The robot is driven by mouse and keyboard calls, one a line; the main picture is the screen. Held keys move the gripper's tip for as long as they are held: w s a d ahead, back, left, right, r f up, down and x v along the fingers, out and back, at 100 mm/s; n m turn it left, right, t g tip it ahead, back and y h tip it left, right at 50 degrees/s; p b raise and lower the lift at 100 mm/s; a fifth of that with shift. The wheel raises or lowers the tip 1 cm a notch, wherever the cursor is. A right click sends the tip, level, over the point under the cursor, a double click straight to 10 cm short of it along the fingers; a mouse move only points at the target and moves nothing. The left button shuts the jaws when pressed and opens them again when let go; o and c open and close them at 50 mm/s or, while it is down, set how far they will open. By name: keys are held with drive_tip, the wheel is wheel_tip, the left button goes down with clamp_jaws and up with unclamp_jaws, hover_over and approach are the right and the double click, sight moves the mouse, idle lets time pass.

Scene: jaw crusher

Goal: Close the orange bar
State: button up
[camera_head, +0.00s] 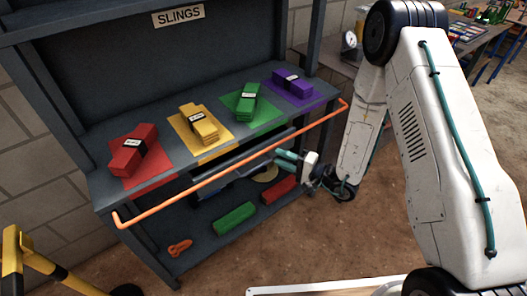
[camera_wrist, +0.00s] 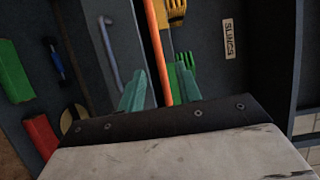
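The orange bar (camera_head: 231,162) runs across the front of the sling shelf, from a bent left end to the right post, standing out before the shelf edge. My gripper (camera_head: 283,158) is near the bar's right half, just below it in the head view, with its teal fingers pointing left toward the shelf. In the wrist view the two fingers are apart, and the orange bar (camera_wrist: 154,35) runs through the gap between them. I see no finger touching the bar. How far the bar is from the fingertips is hard to tell.
Red (camera_head: 134,150), yellow (camera_head: 197,121), green (camera_head: 247,101) and purple (camera_head: 291,84) slings lie on matching mats on the shelf (camera_head: 95,170). Lower down are a green sling (camera_head: 235,217) and an orange shackle (camera_head: 179,248). A yellow-black rail (camera_head: 35,262) stands at lower left.

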sight(264, 151)
drive_tip(key=x, duration=0.7)
drive_tip(key=shift+w+a+f, duration=0.1)
drive_tip(key=shift+w+a, duration=0.1)
clamp_jaws()
